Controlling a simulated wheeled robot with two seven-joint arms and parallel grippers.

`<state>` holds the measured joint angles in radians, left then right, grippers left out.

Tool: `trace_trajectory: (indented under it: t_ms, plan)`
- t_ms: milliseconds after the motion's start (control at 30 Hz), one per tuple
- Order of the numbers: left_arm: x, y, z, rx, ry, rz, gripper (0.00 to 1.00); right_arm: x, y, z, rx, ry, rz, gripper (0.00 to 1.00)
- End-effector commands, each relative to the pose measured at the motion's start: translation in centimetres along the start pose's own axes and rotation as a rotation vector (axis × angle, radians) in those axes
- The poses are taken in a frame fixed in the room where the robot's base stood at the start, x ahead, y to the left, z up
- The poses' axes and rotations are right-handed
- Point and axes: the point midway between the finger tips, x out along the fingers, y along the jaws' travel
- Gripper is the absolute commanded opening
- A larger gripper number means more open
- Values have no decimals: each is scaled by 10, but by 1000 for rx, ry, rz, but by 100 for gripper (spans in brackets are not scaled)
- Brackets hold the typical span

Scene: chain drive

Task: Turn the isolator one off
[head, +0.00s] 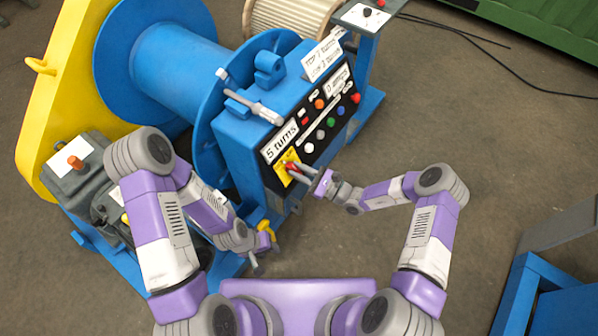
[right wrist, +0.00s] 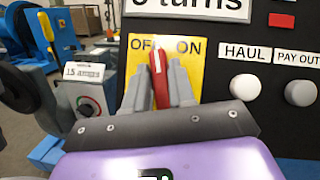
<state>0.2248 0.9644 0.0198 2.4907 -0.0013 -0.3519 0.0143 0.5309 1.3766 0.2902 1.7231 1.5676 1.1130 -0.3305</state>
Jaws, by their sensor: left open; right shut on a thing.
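The isolator is a red handle (right wrist: 158,75) on a yellow plate (right wrist: 199,75) marked OFF at left and ON at right, seen in the right wrist view. The handle stands close to upright, its top between the two words and over the end of OFF. My right gripper (right wrist: 160,90) is shut on the handle, one grey finger on each side. In the head view the yellow plate (head: 284,178) is at the lower left of the black panel, and my right gripper (head: 297,169) reaches it from the right. My left gripper (head: 262,250) is open below the blue cabinet, by a yellow part (head: 265,228).
The black panel (head: 325,112) carries several coloured buttons, with the white HAUL button (right wrist: 245,87) and PAY OUT button (right wrist: 300,92) right of the plate. A box marked 15 amps (right wrist: 88,90) shows at left. A blue drum (head: 165,70) stands behind.

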Motion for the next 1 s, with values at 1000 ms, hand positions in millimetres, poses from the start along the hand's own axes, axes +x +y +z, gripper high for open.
trace_trajectory:
  t_ms: [1000]
  plan:
    - [21,-8,-1,0,0,0,43,1,-2,1,-458,-1,324,0]
